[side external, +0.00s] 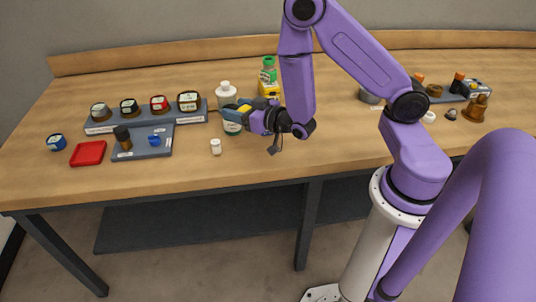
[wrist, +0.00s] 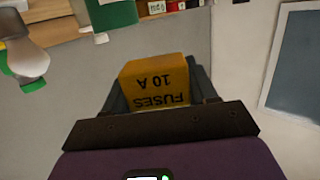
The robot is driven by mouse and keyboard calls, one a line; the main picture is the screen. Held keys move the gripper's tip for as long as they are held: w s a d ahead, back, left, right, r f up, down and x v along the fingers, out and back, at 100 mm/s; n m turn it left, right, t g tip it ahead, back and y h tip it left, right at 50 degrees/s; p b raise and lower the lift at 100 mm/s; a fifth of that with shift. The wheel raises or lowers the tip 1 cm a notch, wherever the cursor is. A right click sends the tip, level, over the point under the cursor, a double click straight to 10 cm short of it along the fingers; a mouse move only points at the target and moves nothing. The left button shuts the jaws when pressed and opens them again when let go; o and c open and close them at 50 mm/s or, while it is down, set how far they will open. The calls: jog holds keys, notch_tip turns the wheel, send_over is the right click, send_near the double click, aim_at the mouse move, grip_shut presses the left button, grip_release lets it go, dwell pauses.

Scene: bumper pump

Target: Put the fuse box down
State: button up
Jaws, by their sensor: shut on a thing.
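The fuse box is a small yellow-orange box (wrist: 155,82) marked "FUSES 10 A", its lettering upside down in the wrist view. My gripper (wrist: 160,90) is shut on it, with a dark finger on either side. In the side view, my gripper (side external: 233,109) points left above the wooden table (side external: 330,135), in front of a white bottle (side external: 226,92). A little yellow of the fuse box (side external: 244,108) shows there between dark parts of the gripper; most of it is hidden.
A grey rack with several jars (side external: 147,116) stands left of my gripper. In front are a grey tray (side external: 160,147), a red tray (side external: 88,153) and a small white bottle (side external: 215,146). A green-labelled bottle (side external: 268,70) stands behind. Clear table lies to the front right.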

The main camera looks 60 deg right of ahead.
jog(key=shift+s+d+f+m+h, duration=0.3)
jog(key=shift+d+m+h, duration=0.1)
jog(key=shift+h, duration=0.2)
jog(key=s+d+f+m+g+h, duration=0.1)
jog(key=s+d+m+g+h, duration=0.1)
jog(key=s+d+m+h, duration=0.3)
jog(key=m+g+h, duration=0.3)
jog(key=h, duration=0.2)
send_over(291, 147)
jog(key=shift+d+r, duration=0.1)
jog(key=shift+r, duration=0.15)
jog(key=shift+f, duration=4.8)
jog(key=shift+f, duration=0.1)
jog(key=o, duration=1)
jog(key=shift+f, duration=0.1)
jog(key=shift+o, duration=0.2)
